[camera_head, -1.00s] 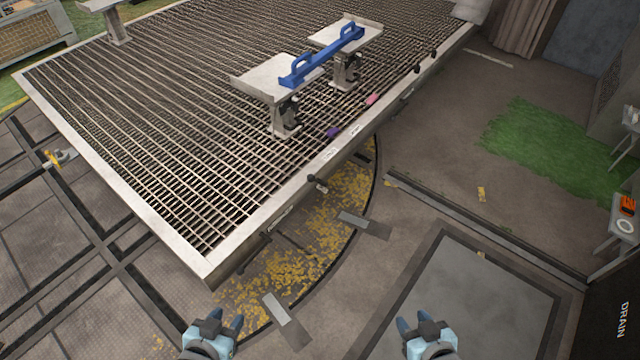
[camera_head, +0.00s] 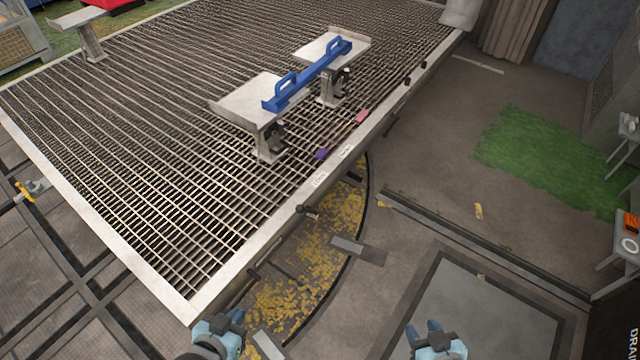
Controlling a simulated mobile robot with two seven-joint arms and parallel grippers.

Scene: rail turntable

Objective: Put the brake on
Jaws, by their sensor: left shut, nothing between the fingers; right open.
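The turntable is a large grated platform with a pale metal rim (camera_head: 248,258). A black-knobbed handle (camera_head: 308,211) sticks out from its near right side. Two small white labels (camera_head: 320,180) lie on the rim above it, too small to read. I cannot tell whether this handle is the brake. My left gripper (camera_head: 236,318) is shut and empty, low in the view by the platform's near corner and apart from the handle. My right gripper (camera_head: 424,328) is open and empty, further right over the floor, clear of the platform.
A blue bar with handles (camera_head: 310,76) lies across two metal stands on the grating. Purple (camera_head: 322,153) and pink (camera_head: 361,116) pieces lie near the rim. A dark floor rail (camera_head: 470,238) and a grey floor plate (camera_head: 490,315) are at the right. Green matting (camera_head: 545,155) lies beyond.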

